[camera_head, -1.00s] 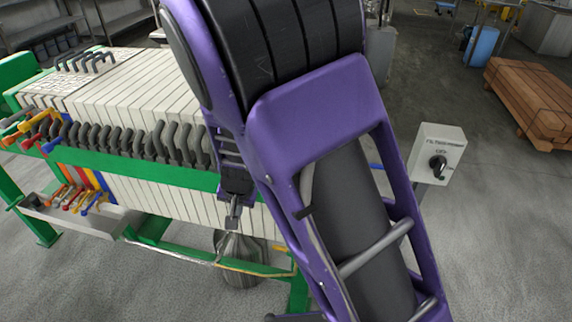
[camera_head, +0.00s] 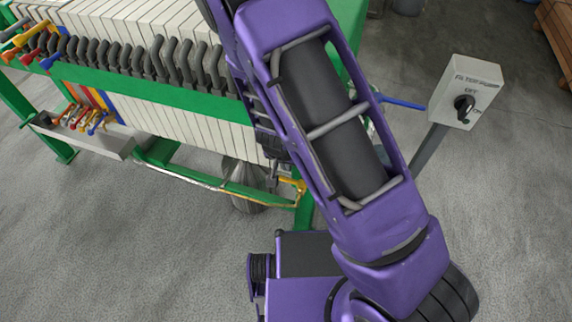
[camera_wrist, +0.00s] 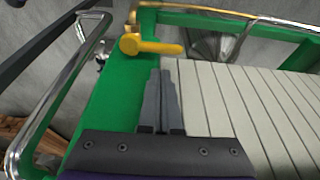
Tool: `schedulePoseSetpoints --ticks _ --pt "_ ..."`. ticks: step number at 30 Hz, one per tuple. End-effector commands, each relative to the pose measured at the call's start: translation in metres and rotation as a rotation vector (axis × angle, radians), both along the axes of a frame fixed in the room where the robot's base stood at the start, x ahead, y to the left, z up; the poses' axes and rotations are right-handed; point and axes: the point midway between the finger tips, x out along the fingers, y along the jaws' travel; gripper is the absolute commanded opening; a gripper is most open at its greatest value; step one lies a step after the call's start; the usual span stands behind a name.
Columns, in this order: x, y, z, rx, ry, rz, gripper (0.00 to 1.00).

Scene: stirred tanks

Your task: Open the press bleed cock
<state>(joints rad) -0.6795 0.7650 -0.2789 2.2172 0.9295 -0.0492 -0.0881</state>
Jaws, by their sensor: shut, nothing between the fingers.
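A yellow-handled cock (camera_head: 292,184) sits at the lower right corner of the green press frame, and I take it for the press bleed cock. In the wrist view its yellow lever (camera_wrist: 152,47) points to the right, with its hub at the left end by the green upright. My gripper (camera_wrist: 161,72) is shut and empty; its fingertips point at the lever and appear just short of it in the picture. Whether they touch cannot be told. In the head view my gripper (camera_head: 275,172) is small and partly hidden by my arm, just left of the cock.
The filter press plates (camera_head: 160,112) with black handles fill the left. A blue lever (camera_head: 403,103) sticks out right of my arm. A grey switch box (camera_head: 470,92) on a post stands at the right. A ribbed grey vessel (camera_head: 243,185) is under the press. A chrome rail (camera_wrist: 45,95) runs on the left.

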Motion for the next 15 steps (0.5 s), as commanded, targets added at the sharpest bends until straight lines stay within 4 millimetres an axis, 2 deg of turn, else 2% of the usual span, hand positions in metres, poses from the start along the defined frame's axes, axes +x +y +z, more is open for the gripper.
schedulePoseSetpoints --ticks 1,6,10,15 --pt "0.003 -0.002 -0.015 0.000 0.001 -0.003 0.00" --pt "0.012 -0.005 -0.042 0.001 0.001 -0.002 0.00" --pt "0.016 -0.006 -0.054 0.000 0.000 -0.001 0.00" --pt "0.019 -0.006 -0.060 0.001 0.000 0.001 0.00"
